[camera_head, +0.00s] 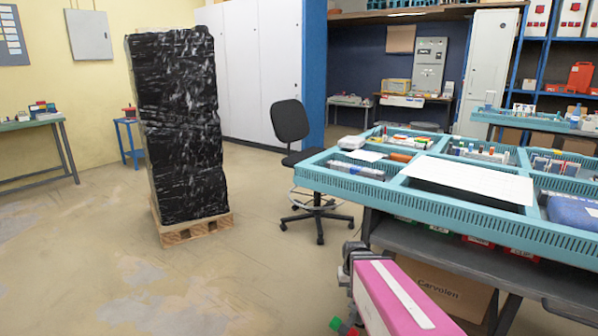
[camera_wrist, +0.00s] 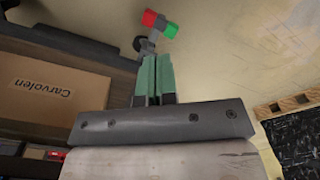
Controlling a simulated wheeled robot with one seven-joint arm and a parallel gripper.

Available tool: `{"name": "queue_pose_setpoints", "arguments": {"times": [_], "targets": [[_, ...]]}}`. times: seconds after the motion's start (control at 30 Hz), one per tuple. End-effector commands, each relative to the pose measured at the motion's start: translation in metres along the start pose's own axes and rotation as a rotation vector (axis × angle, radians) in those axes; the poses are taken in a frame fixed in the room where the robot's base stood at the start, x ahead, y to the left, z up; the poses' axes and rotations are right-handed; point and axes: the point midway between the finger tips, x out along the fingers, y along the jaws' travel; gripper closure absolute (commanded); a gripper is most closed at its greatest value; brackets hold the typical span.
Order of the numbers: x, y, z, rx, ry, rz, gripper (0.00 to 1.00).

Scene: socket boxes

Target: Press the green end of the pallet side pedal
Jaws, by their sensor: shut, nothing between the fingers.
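The pedal is a small red and green piece on a dark stem. In the wrist view its red end (camera_wrist: 149,18) is left and its green end (camera_wrist: 171,30) is right, both beyond my fingertips. In the head view the green end (camera_head: 336,323) shows at the bottom edge, and the rest is partly cut off by the frame. My gripper (camera_wrist: 154,58) has greenish fingers, closed together and empty. They appear apart from the pedal, but the gap in depth is hard to tell. My fingers cannot be made out in the head view.
A black-wrapped pallet load (camera_head: 178,125) stands on the floor at left. A turquoise-topped workbench (camera_head: 450,212) fills the right, with a cardboard box (camera_head: 445,290) beneath it. An office chair (camera_head: 292,125) stands behind. The floor between pallet and bench is mostly clear.

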Motion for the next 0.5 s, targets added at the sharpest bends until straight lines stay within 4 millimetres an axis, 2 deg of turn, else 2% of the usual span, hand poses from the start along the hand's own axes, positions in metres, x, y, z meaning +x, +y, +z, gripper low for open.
{"name": "queue_pose_setpoints", "arguments": {"times": [0.03,0.13,0.23,0.5], "targets": [[-0.018,0.000,0.020,-0.004,0.004,0.000,1.00],[-0.033,0.001,0.035,-0.012,0.002,0.000,1.00],[-0.040,0.001,0.039,-0.015,0.002,0.000,1.00],[-0.039,0.001,0.038,-0.016,0.001,0.000,1.00]]}}
